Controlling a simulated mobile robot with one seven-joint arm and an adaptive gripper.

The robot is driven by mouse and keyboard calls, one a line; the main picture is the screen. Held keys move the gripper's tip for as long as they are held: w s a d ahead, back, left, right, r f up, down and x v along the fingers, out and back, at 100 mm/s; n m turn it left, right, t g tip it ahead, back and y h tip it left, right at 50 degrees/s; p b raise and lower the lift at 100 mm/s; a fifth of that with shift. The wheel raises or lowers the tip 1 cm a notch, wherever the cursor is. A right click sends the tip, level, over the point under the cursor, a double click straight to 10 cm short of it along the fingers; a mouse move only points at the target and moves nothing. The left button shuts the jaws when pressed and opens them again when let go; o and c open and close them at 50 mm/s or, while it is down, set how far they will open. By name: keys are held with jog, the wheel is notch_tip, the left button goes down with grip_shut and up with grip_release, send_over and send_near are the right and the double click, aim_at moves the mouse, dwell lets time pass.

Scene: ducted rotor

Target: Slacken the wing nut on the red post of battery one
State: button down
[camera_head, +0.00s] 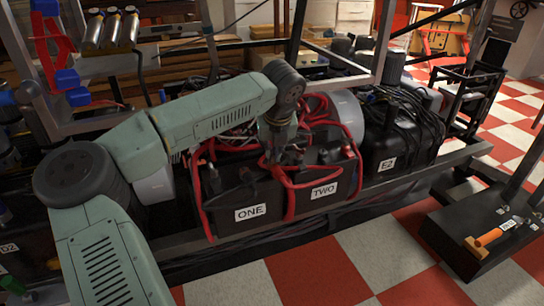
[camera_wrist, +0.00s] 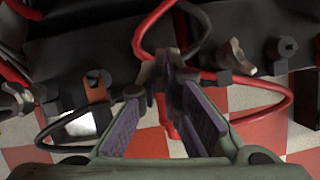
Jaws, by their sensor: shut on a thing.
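Battery one (camera_head: 236,200) is a black box with a white ONE label (camera_head: 250,212); its top also shows at left in the wrist view (camera_wrist: 65,65). My gripper (camera_wrist: 165,78) is over the right end of battery one, beside battery two. Its purple-padded fingers converge and are shut on a small grey-brown wing nut (camera_wrist: 160,66). The fingertips hide most of the nut and the post below it. A red cable (camera_wrist: 152,22) curves in right behind the fingertips. In the head view my gripper (camera_head: 277,155) is partly lost among red cables.
Battery two (camera_head: 325,185) stands close on the right. Another metal wing nut (camera_wrist: 238,58) and a dark post (camera_wrist: 286,47) show there. Red and black cables loop around both batteries. A metal frame rail (camera_head: 375,190) runs in front; checkered floor (camera_head: 400,240) lies beyond it.

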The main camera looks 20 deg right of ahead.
jog(key=n+y+b, duration=0.1)
jog(key=n, duration=0.1)
jog(key=n+y, duration=0.1)
jog(key=n, duration=0.1)
jog(key=shift+d+f+n+b, duration=0.15)
jog(key=shift+n+b, duration=0.25)
dwell(0.4)
jog(key=c, duration=1.8)
grip_release()
jog(key=shift+o, duration=0.2)
jog(key=v, duration=1.2)
jog(key=shift+w+d, duration=0.1)
jog(key=shift+w, duration=0.05)
